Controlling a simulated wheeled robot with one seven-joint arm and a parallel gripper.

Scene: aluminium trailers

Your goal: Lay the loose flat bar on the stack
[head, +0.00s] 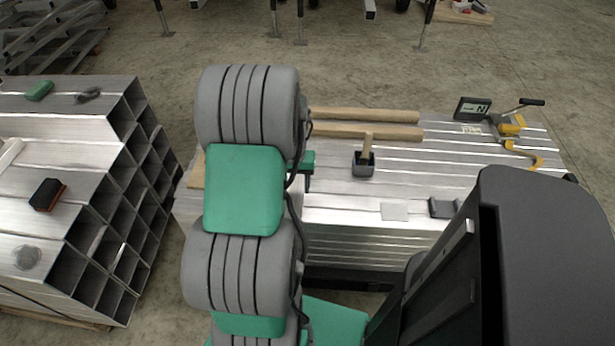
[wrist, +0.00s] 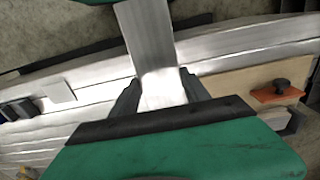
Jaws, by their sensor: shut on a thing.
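In the wrist view my gripper (wrist: 160,88) is shut on a flat silver bar (wrist: 148,38), which runs from between the fingers toward the top of the picture. The stack of long aluminium bars (head: 345,215) lies right of my arm in the head view. It also shows below the gripper in the wrist view (wrist: 225,62). In the head view my arm hides most of the gripper and the held bar. I cannot tell the gap between bar and stack.
On the stack are two wooden battens (head: 365,131), a mallet (head: 364,165), a small dark block (head: 442,208), a dark display box (head: 473,109) and a yellow tool (head: 510,128). A stack of square tubes (head: 60,215) stands left. A wooden board (wrist: 235,88) carries an orange, black-knobbed piece (wrist: 279,91).

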